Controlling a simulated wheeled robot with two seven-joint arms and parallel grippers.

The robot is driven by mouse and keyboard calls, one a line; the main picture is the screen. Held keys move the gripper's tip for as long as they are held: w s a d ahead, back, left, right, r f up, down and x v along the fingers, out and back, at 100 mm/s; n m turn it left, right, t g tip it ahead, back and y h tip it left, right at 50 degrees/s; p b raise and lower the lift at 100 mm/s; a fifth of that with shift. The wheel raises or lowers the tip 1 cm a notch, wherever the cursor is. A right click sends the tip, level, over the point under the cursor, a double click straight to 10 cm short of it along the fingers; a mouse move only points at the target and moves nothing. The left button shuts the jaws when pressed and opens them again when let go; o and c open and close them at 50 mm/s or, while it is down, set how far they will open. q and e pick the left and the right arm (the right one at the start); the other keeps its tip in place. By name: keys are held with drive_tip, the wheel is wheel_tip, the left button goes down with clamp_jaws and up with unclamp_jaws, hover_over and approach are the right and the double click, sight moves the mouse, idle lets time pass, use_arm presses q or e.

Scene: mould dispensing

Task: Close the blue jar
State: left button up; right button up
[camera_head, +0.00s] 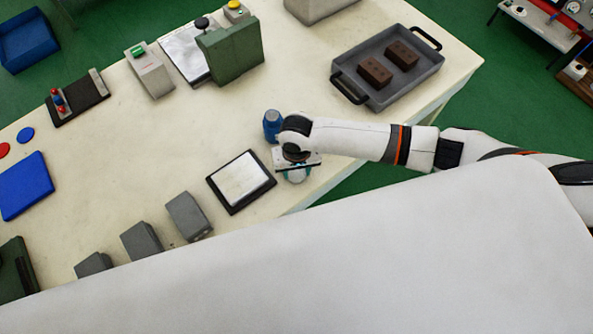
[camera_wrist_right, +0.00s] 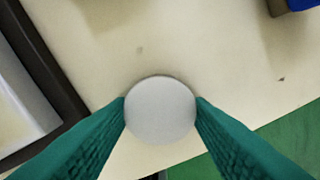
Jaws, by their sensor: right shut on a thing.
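The blue jar (camera_head: 272,125) stands on the cream table, just behind and left of my right wrist. A blue edge, probably the jar (camera_wrist_right: 298,4), shows at the top right of the right wrist view. I cannot make out the jar's mouth. My right gripper (camera_head: 297,174) is near the table's front edge, in front of the jar and apart from it. Its green fingers are shut on a round, pale grey lid-like piece (camera_wrist_right: 160,110), which shows face-on between them. I cannot tell its height above the table. My left gripper is not in view.
A black-framed plate (camera_head: 241,181) lies left of my right gripper. A grey tray (camera_head: 385,100) with two brown blocks stands at the back right. Grey blocks (camera_head: 188,215) line the front edge. A green machine block (camera_head: 232,50) stands behind. The table between is mostly clear.

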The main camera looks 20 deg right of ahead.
sight(297, 172)
wheel_tip(297, 172, up, 10)
drive_tip(key=b, duration=0.1)
idle(0.5)
